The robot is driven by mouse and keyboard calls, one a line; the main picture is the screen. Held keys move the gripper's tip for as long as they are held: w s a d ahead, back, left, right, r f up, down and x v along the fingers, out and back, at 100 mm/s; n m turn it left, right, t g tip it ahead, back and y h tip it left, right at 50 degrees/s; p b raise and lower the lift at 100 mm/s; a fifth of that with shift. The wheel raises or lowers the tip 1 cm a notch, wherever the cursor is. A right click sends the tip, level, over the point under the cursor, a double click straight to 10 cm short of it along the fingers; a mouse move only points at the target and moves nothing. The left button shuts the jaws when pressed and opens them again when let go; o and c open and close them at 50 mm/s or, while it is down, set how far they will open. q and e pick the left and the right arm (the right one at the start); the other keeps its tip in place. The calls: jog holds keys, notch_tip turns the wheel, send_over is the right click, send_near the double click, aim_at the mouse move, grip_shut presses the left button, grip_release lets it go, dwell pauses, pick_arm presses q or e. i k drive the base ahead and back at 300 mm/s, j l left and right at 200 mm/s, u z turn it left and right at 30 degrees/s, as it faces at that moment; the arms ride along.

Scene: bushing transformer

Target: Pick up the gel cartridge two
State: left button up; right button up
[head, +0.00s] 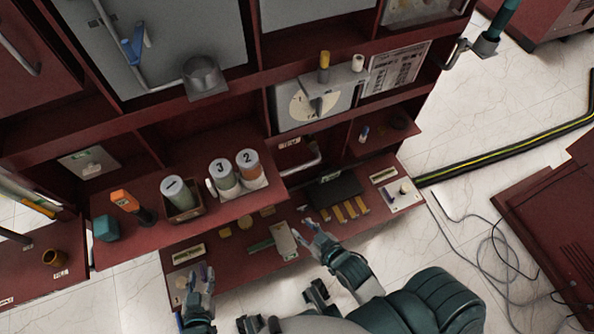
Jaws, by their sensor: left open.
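My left gripper (197,279) is open and empty at the lower left, in front of the lower shelf and apart from the cartridge. My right gripper (308,231) is to the right of and below the cartridge, over the lower shelf's front; its fingers look spread with nothing between them. The base of cartridge 2 is hidden by the holder.
A third canister (180,197) stands in a brown box left of the holder. An orange-topped tool (125,202) and a teal block (105,228) are further left. The lower shelf (215,264) juts out below, carrying yellow blocks and a dark box (335,189).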

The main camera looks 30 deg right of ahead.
aim_at(248, 162)
jog(key=l+u, duration=0.15)
jog(key=u, duration=0.3)
jog(key=l+u, duration=0.2)
jog(key=u, duration=0.3)
jog(key=l+u, duration=0.1)
jog(key=u, duration=0.35)
jog(key=k+l, duration=0.25)
jog(key=l, duration=0.15)
jog(key=k+l, duration=0.2)
jog(key=l, duration=0.2)
jog(key=k+l, duration=0.25)
jog(key=l, duration=0.15)
